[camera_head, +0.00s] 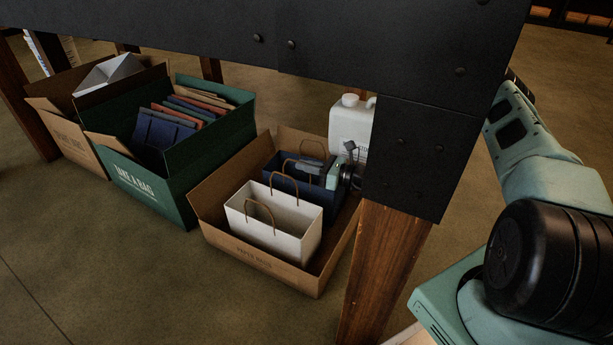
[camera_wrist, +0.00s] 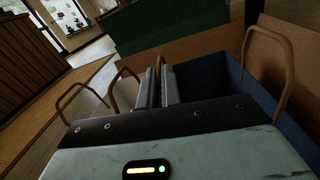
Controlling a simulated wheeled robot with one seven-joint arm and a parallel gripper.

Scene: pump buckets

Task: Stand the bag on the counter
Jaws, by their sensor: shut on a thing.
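A navy paper bag (camera_head: 274,172) with brown loop handles stands upright in the back of an open cardboard box (camera_head: 262,254). A white paper bag (camera_head: 270,228) stands upright in front of it in the same box. My gripper (camera_head: 308,168) reaches in from the right over the navy bag. In the wrist view, my fingers (camera_wrist: 159,85) are shut on the navy bag's near brown handle, and the bag's inside (camera_wrist: 215,75) shows to the right. The handle's grip point is mostly hidden by the fingers. The navy bag's lower part is hidden by the white bag.
A dark counter (camera_head: 330,55) on wooden legs (camera_head: 383,265) spans above the boxes, close to my arm. A white jug (camera_head: 349,125) stands behind the box. A green box (camera_head: 150,190) of folded bags and another cardboard box (camera_head: 65,135) stand left. The front floor is clear.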

